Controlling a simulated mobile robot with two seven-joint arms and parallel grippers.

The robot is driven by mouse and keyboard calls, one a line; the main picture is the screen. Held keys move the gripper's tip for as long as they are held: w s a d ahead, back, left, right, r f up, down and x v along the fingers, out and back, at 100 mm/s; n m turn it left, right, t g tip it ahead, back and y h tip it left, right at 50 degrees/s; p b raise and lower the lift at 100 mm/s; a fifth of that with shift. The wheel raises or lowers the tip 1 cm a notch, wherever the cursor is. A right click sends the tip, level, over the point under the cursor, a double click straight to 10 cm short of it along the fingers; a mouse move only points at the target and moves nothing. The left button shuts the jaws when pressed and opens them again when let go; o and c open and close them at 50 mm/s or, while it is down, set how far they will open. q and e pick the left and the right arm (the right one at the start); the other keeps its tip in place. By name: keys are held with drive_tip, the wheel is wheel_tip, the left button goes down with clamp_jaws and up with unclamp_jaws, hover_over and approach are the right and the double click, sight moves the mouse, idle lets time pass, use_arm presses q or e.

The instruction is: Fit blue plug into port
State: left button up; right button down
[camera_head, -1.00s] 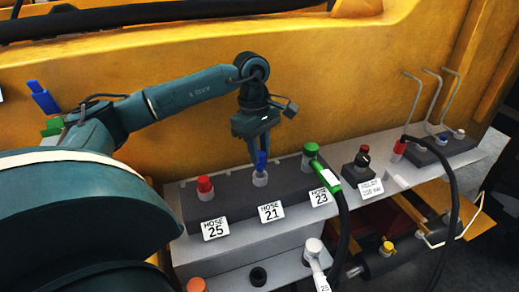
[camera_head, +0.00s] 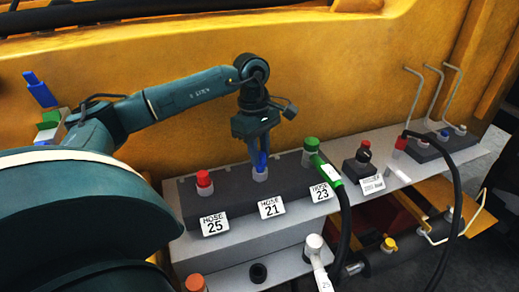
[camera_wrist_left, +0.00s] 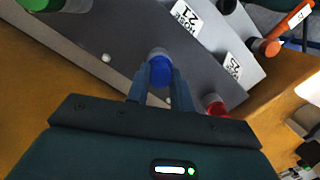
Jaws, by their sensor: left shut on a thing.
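The blue plug (camera_head: 261,162) stands upright at the port (camera_head: 260,174) behind the HOSE 21 label (camera_head: 271,207). My left gripper (camera_head: 257,155) points down over it, shut on the blue plug. In the left wrist view the blue plug (camera_wrist_left: 160,70) sits between the two fingers of my left gripper (camera_wrist_left: 160,88). The plug's lower end meets the port's pale collar; how deep it sits cannot be told. My right gripper is not in view.
A red plug (camera_head: 204,183) stands left, at HOSE 25. A green plug (camera_head: 311,150) with a black hose stands right, at HOSE 23. A black knob (camera_head: 364,152) and a red connector (camera_head: 401,143) are further right. The yellow wall (camera_head: 320,75) is behind.

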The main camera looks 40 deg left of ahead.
use_arm(q)
drive_tip(key=shift+f+b, duration=0.55)
drive_tip(key=shift+f, duration=0.25)
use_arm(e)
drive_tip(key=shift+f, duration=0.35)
use_arm(q)
drive_tip(key=o, duration=1)
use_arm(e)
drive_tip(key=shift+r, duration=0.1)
use_arm(q)
drive_tip(key=shift+a+r, duration=0.1)
drive_tip(key=shift+r, duration=0.7)
drive_tip(key=r, duration=0.3)
drive_tip(key=a+r, duration=0.1)
drive_tip(key=r, duration=0.7)
drive_tip(key=shift+a+r, duration=0.2)
drive_tip(key=shift+r, duration=0.05)
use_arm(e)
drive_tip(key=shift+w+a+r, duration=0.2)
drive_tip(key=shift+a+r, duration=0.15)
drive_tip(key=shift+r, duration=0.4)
